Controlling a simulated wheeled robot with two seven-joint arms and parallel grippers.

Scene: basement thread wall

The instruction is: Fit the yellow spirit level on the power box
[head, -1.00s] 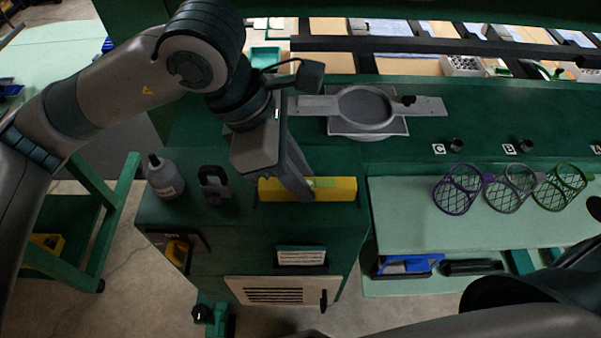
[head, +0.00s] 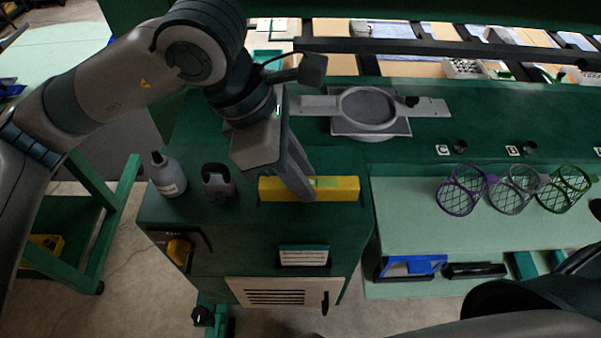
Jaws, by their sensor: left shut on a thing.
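The yellow spirit level (head: 338,188) lies lengthwise along the top of the green power box (head: 240,240), near its right side. A greenish vial patch shows at its middle. My left gripper (head: 303,194) comes down from above and is shut on the spirit level near its middle. The fingers hide part of the level. I cannot tell whether the level is fully seated on the box top. My right gripper is not in view; only dark parts of my right arm show at the lower right.
A grey bottle (head: 168,174) and a dark grey clip-like holder (head: 217,183) stand on the box top, left of the level. A grey ring fixture (head: 367,109) sits behind. Purple, grey and green mesh baskets (head: 461,190) hang at the right.

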